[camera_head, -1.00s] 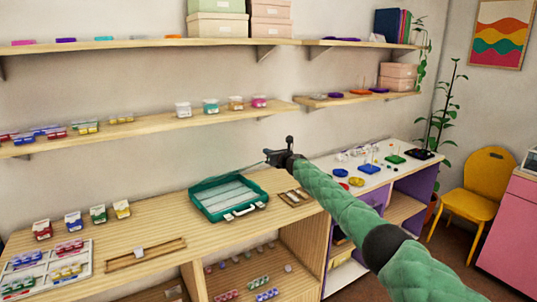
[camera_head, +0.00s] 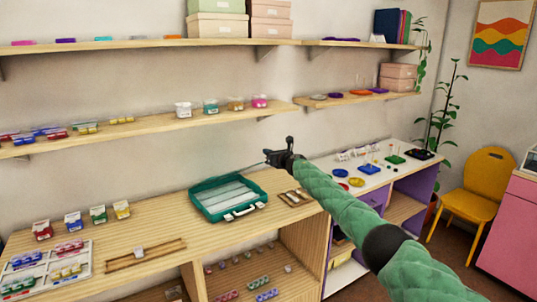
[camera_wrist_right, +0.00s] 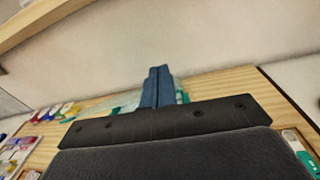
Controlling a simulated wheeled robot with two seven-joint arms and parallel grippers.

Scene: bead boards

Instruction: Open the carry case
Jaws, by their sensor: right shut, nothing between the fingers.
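The carry case (camera_head: 205,210) is teal with a white handle on its front side and pale panels showing inside its teal frame. It sits on the wooden worktop. I cannot tell from here how its lid stands. My right gripper (camera_head: 268,152) is above the case's back right corner, apart from it, with its fingers pointing left. In the right wrist view its blue fingers (camera_wrist_right: 157,88) are together and empty. Teal parts of the case (camera_wrist_right: 182,97) show behind them, mostly hidden. My left gripper is not in view.
A small wooden tray (camera_head: 283,197) lies right of the case. A long wooden rack (camera_head: 115,264) and a white bead tray (camera_head: 85,265) are to the left. Several small boxes stand at the back left. A shelf (camera_head: 150,128) runs along the wall above.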

